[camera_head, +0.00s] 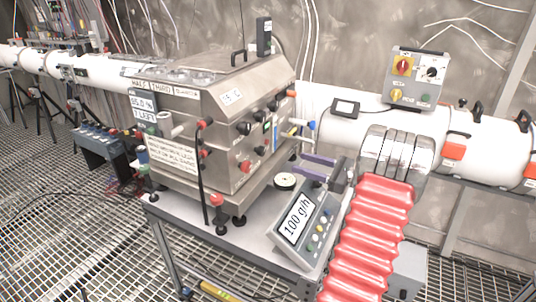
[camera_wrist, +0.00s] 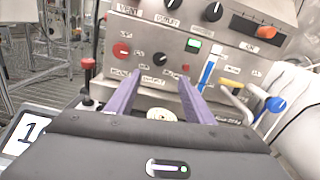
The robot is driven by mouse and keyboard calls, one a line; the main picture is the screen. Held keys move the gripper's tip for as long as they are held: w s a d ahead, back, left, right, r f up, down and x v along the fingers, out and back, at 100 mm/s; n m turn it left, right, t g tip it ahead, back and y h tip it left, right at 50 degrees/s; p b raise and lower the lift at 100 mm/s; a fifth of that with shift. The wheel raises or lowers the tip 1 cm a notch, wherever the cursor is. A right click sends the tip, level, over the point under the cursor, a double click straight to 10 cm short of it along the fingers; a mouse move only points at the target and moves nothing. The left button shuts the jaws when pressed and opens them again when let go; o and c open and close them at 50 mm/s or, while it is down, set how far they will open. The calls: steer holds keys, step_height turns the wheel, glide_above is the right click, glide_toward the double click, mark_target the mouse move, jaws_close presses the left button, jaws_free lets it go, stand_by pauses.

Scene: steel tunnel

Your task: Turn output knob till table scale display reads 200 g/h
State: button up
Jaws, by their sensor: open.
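The table scale (camera_head: 316,232) stands on the cart's front corner, and its tilted display (camera_head: 296,218) reads 100 g/h. Part of that display (camera_wrist: 25,133) shows at the left edge in the wrist view. The steel machine's panel (camera_wrist: 140,75) carries a red knob (camera_wrist: 121,50), a black knob (camera_wrist: 160,59) and further black knobs higher up.
A blue-handled valve (camera_wrist: 275,104) and a blue lever (camera_wrist: 207,68) stick out right of my fingers. A black post with a red top (camera_wrist: 89,68) stands at left. A round pale disc (camera_head: 285,181) lies on the cart near the scale.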

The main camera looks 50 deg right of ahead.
mark_target(264, 152)
steer(key=shift+w, duration=0.1)
steer(key=x, duration=1.3)
steer(key=shift+w+a, duration=0.2)
steer(key=shift+w, duration=0.15)
steer(key=shift+c, duration=0.5)
steer(key=c, duration=0.9)
